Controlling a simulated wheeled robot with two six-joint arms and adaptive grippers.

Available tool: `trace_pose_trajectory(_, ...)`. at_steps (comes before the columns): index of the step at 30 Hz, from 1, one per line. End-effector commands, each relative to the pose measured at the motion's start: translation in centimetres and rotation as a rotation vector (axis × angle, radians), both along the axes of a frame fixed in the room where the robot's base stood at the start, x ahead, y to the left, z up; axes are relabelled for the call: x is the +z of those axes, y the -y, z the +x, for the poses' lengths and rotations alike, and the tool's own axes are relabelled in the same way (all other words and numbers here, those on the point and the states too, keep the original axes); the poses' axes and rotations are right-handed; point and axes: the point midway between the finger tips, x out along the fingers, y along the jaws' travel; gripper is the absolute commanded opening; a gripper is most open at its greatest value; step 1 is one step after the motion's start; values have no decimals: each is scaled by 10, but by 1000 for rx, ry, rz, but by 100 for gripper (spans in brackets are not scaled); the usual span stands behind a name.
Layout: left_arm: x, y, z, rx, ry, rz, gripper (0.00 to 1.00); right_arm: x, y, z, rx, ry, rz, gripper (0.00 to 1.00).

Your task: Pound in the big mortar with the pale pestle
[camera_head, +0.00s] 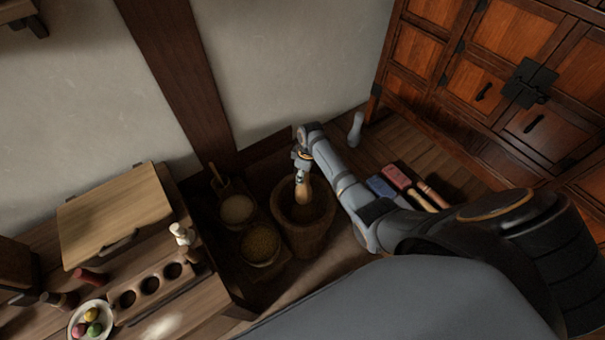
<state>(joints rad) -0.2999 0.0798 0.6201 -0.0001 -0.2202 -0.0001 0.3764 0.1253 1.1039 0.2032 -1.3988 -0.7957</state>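The big mortar (304,240) is a brown wooden tub on the floor near the wall, with a dark hollow. The pale pestle (304,191), light tan wood, hangs roughly upright with its lower end in the mortar's mouth. My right gripper (302,174) points down over the mortar and is shut on the pestle's upper part. The fingers are small here, and I cannot tell whether the pestle touches the bottom. My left gripper is not in view.
A low table with a wooden board (115,213) is at left. A grey club-shaped thing (355,128) is by the wall.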

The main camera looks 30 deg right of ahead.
Motion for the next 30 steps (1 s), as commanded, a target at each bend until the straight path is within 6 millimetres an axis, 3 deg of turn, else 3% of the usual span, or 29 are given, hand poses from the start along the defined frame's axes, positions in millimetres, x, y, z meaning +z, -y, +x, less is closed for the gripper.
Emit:
trace_pose_trajectory(1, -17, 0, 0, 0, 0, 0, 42, -15, 0, 1, 0, 3, 0, 0)
trace_pose_trajectory(10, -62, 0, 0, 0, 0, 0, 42, -55, 0, 1, 0, 3, 0, 0)
trace_pose_trajectory(15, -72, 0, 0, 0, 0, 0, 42, -63, 0, 1, 0, 3, 0, 0)
trace_pose_trajectory(25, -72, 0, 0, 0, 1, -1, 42, -63, 0, 1, 0, 3, 0, 0)
trace_pose_trajectory(30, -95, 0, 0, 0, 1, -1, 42, -97, 0, 0, 0, 1, 1, 0)
